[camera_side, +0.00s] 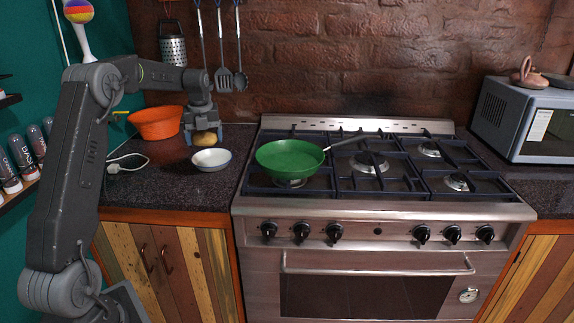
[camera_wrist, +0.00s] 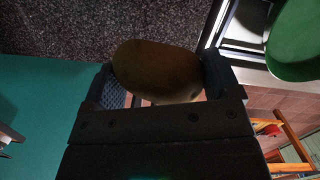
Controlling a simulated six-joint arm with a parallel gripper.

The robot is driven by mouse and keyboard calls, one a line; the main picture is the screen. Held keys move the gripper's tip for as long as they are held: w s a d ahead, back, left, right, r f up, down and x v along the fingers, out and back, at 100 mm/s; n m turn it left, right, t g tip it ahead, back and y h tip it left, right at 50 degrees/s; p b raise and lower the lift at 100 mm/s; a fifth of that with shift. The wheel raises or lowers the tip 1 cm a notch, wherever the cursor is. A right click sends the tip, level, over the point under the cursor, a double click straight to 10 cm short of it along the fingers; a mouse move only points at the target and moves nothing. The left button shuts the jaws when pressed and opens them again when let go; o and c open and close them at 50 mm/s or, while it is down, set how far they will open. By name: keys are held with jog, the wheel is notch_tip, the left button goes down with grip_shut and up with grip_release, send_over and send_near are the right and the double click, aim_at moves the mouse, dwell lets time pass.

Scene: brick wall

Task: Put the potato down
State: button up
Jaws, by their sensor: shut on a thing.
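The brown potato (camera_side: 206,139) is between the fingers of my gripper (camera_side: 204,132) in the side view, just behind a small white bowl (camera_side: 211,159). My gripper points down and is shut on the potato. In the wrist view the potato (camera_wrist: 157,71) sits between the two dark fingers of my gripper (camera_wrist: 165,80). I cannot tell whether the potato's underside touches the dark speckled counter (camera_side: 150,185).
An orange bowl (camera_side: 156,122) stands to the left of the potato. A green pan (camera_side: 290,158) is on the stove (camera_side: 400,207) to the right. A white cable (camera_side: 127,161) lies on the counter's left. The front counter is clear.

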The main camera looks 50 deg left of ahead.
jog(key=w+d+r+m, duration=0.1)
jog(key=w+d+m, duration=0.2)
jog(key=w+d, duration=0.55)
jog(key=w+d+f, duration=0.2)
jog(key=w, duration=0.1)
jog(key=w+d+f, duration=0.2)
jog(key=w, duration=0.1)
jog(key=w+d+f, duration=0.2)
jog(key=w, duration=0.1)
jog(key=shift+w+f, duration=0.1)
jog(key=shift+w, duration=0.3)
jog(key=shift+w+d+f, duration=0.1)
jog(key=shift+w+d, duration=0.05)
jog(key=shift+d, duration=0.05)
jog(key=shift+f, duration=2.05)
jog(key=shift+f, duration=0.15)
jog(key=o, duration=0.8)
jog(key=shift+c, duration=0.2)
